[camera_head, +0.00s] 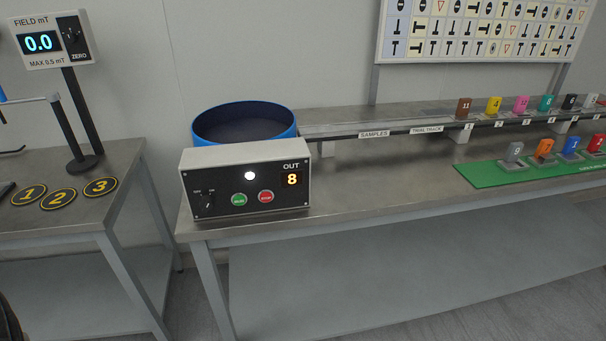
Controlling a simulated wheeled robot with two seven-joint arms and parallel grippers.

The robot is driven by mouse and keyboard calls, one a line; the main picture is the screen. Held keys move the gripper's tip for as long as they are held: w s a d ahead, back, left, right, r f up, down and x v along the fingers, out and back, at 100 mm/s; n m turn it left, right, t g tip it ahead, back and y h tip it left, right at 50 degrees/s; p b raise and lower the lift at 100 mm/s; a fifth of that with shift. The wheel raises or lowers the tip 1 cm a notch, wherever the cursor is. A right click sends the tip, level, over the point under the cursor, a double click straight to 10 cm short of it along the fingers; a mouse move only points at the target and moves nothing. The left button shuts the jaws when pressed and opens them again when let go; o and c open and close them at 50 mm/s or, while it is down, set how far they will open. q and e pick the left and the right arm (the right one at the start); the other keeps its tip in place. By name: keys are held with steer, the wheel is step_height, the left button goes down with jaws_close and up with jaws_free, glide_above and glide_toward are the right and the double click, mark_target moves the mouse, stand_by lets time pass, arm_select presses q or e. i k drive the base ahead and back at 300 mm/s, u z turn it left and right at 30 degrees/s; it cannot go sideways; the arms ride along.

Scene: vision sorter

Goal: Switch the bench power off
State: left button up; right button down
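A control box (232,178) with a black front panel stands at the front left of the middle bench (400,192). On its panel are a small black switch or knob (208,204) at the left, a lit white lamp (250,175), a green button (239,199) and a red button (265,196). An orange display (292,179) under the word OUT reads 8. The switch's small labels are too blurred to read, so its setting is unclear. Neither of my grippers shows in the head view.
A blue round bowl (245,112) stands behind the box. A raised rail (400,118) with coloured numbered tags runs right. A green mat (490,176) holds more tags. The left table has a field meter (52,42) and numbered discs (58,198). The bench front right of the box is clear.

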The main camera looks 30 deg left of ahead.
mark_target(206, 202)
steer(key=u, duration=1.3)
